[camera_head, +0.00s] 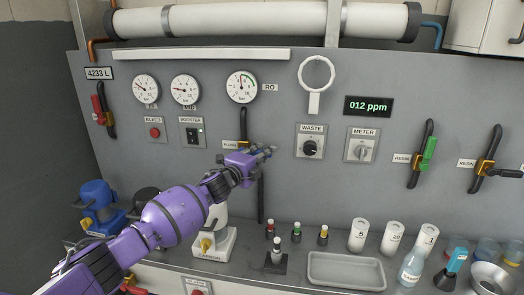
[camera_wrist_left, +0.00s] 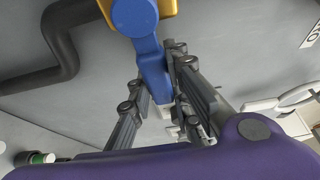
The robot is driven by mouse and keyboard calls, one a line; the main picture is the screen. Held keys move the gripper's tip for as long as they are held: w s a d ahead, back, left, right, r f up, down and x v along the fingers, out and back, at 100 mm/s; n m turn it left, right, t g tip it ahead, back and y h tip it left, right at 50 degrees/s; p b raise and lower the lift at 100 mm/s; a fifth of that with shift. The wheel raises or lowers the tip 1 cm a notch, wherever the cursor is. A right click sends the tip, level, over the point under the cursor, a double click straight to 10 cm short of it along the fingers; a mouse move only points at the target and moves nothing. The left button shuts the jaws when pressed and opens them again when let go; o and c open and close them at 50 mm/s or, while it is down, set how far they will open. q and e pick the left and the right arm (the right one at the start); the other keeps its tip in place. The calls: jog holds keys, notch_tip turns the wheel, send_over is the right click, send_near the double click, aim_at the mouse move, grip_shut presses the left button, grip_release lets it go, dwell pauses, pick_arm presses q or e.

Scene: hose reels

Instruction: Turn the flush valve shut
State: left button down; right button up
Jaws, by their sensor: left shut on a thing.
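The flush valve sits on a dark vertical pipe (camera_head: 261,200) in the middle of the grey panel, next to the FLUSH label (camera_head: 230,145). My left gripper (camera_head: 262,153) is at it and covers most of it in the head view. In the left wrist view, the valve's blue lever (camera_wrist_left: 150,62) runs down from a yellow body (camera_wrist_left: 174,8) and lies between the two fingers of my left gripper (camera_wrist_left: 160,98). The gripper is shut on this lever. How the lever lies against the pipe is hard to tell. My right gripper is not in view.
Other valves are a red-handled one (camera_head: 98,104) at left and a green-handled one (camera_head: 429,153) at right. The WASTE knob (camera_head: 310,148) is just right of my gripper. Below, the shelf carries small sample bottles, white cups (camera_head: 393,236) and a grey tray (camera_head: 345,283).

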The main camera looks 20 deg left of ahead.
pick_arm(q)
jog(key=shift+f, duration=0.15)
dwell(0.3)
jog(key=c, duration=1.7)
grip_release()
jog(key=shift+c, duration=0.2)
jog(key=shift+o, duration=0.6)
jog(key=shift+s, duration=0.15)
jog(key=s+a, duration=0.2)
jog(key=s, duration=0.9)
jog(key=shift+s, duration=0.3)
